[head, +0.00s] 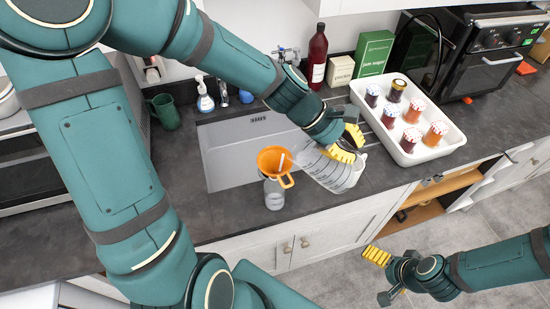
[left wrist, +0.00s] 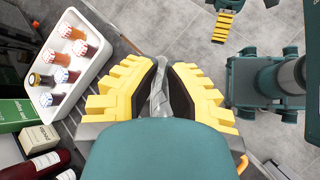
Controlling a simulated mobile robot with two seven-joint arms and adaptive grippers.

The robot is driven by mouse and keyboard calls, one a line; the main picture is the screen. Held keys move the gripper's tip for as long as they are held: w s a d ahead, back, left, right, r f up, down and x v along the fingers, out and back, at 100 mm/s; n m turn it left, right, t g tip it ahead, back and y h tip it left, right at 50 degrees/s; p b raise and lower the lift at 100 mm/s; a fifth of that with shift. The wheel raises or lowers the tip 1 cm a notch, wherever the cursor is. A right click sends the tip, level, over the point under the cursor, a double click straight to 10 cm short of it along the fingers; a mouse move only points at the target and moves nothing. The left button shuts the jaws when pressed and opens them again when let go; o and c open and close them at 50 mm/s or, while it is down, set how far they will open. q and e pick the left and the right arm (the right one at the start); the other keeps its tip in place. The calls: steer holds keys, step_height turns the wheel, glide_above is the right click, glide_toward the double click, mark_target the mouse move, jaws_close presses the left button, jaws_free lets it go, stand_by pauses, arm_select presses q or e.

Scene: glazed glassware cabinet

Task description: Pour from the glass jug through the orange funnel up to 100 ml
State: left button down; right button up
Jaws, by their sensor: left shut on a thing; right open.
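The clear glass jug (head: 330,172), with dark graduation marks, is tilted, its mouth toward the orange funnel (head: 271,158). My left gripper (head: 347,146) is shut on the jug at its upper right side; in the left wrist view a strip of clear glass (left wrist: 159,92) shows between the yellow fingers. The funnel sits in the neck of a small clear vessel (head: 274,196) on the counter. A pale streak crosses the funnel's mouth; I cannot tell if it is liquid. The level in the vessel is too small to read. My right gripper (head: 378,257) is open and empty over the floor.
A white tray (head: 441,150) with several lidded jars stands right of the jug. The sink (head: 230,150) lies behind the funnel. A dark red bottle (head: 316,58), a green box (head: 374,52) and a cream box (head: 340,70) stand at the back. The counter's front edge is close.

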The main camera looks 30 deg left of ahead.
arm_select(q)
steer(key=shift+a+r, duration=0.1)
stand_by(0.3)
steer(key=shift+a+r+h+b, duration=0.2)
steer(key=shift+r+h+b, duration=0.3)
steer(key=shift+h+b, duration=0.1)
stand_by(1.5)
steer(key=shift+s+a+t, duration=0.1)
steer(key=shift+t, duration=0.2)
steer(key=shift+r, duration=0.15)
steer(key=shift+d, duration=0.2)
steer(key=shift+d+f+y+p, duration=0.3)
steer(key=shift+y+p, duration=0.2)
steer(key=shift+p, duration=0.45)
steer(key=f, duration=0.1)
steer(key=f+y, duration=0.1)
steer(key=d+f+g, duration=0.1)
steer(key=shift+w+y+b, duration=0.35)
steer(key=shift+y, duration=0.05)
steer(key=shift+w+f, duration=0.1)
steer(key=shift+f, duration=0.15)
